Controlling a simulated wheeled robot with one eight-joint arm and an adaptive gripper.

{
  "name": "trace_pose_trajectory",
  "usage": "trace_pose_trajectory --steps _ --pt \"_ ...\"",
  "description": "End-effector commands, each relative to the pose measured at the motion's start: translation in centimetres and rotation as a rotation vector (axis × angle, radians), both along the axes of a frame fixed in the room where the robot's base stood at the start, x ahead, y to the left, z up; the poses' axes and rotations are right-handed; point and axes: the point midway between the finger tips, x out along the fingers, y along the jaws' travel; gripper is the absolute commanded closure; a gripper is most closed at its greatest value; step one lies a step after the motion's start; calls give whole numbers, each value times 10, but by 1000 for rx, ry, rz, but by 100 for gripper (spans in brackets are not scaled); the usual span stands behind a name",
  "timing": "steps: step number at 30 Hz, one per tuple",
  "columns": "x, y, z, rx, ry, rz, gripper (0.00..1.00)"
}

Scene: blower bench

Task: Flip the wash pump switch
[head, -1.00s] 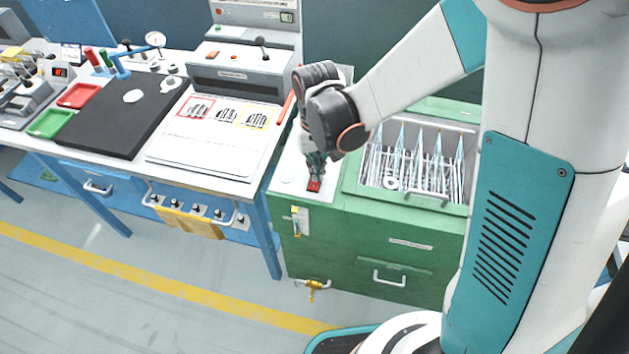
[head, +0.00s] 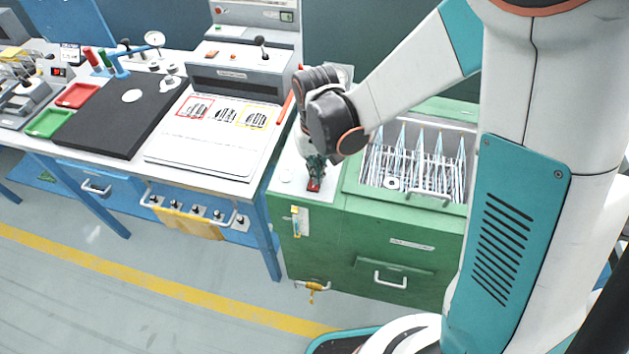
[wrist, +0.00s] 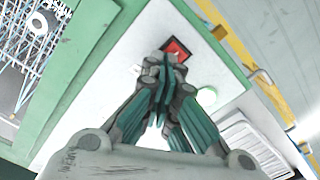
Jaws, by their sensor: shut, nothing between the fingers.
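The wash pump switch is a small red rocker (wrist: 177,49) set in the white top panel of the green washer cabinet. In the head view a red part of the switch (head: 314,186) shows just below my fingertips. My gripper (head: 315,172) points down over the panel, shut and empty. In the wrist view the closed fingertips (wrist: 170,62) lie at the near edge of the red switch and cover part of it. I cannot tell whether they touch it or which way the rocker is tipped.
A washer basin with white racks (head: 415,160) lies right of the panel, with a handle (head: 428,194) at its front. A yellow-tagged lever (head: 296,222) is on the cabinet's front. The blue workbench (head: 215,178) stands to the left. A round white button (wrist: 207,96) is beside the switch.

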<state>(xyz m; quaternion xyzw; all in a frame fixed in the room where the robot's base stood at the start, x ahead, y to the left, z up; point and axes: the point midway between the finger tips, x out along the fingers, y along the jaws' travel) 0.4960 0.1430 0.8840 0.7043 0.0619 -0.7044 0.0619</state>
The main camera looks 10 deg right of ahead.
Motion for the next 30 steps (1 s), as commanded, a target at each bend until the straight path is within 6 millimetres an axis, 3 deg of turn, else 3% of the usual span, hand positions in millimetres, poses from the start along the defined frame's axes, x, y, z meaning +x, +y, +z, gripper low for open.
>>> trace_pose_trajectory --steps 13,30 --pt "0 0 -2 0 0 0 100" --pt "0 0 38 0 0 0 100"
